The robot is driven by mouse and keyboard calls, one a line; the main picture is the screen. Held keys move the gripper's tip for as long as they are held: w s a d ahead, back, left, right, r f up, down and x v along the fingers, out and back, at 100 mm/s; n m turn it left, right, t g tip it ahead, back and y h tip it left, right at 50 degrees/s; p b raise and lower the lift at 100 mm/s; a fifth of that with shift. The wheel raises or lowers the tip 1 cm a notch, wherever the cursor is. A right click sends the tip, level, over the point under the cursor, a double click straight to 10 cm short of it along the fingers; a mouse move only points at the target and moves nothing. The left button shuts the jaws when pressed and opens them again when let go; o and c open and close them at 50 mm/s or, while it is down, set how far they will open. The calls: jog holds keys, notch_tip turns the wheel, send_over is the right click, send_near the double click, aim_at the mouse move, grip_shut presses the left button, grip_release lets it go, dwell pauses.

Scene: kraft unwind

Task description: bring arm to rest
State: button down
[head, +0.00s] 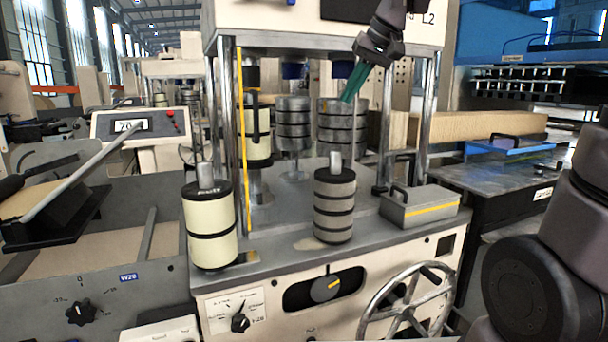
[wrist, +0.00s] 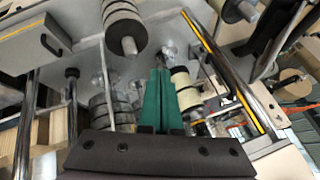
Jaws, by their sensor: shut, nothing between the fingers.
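My gripper (head: 352,84) has green fingers and points down and to the left in the head view, in front of the machine's upper part. In the wrist view the two green fingers of my gripper (wrist: 159,88) lie side by side, shut, with nothing held. The fingertips are above the machine's worktop and appear clear of the stacked cylinders. Part of my arm shows at the right edge of the head view.
A cream cylinder (head: 209,228) and a grey banded cylinder (head: 334,205) stand on the worktop's front. A grey handled box (head: 419,208) sits right of them. Chrome columns (head: 227,140) flank the bay. A handwheel (head: 407,305) is below. A dark table (head: 500,180) stands right.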

jog(key=s+d+f+m+t+h, duration=0.1)
jog(key=s+d+f+m, duration=0.1)
jog(key=s+d, duration=0.5)
jog(key=s+d+f+m+t+h, duration=0.1)
jog(key=s+d+f+m, duration=0.2)
jog(key=s+d, duration=0.4)
jog(key=shift+s+d+f+h, duration=0.35)
jog(key=shift+s+f+h, duration=0.05)
jog(key=shift+s, duration=0.6)
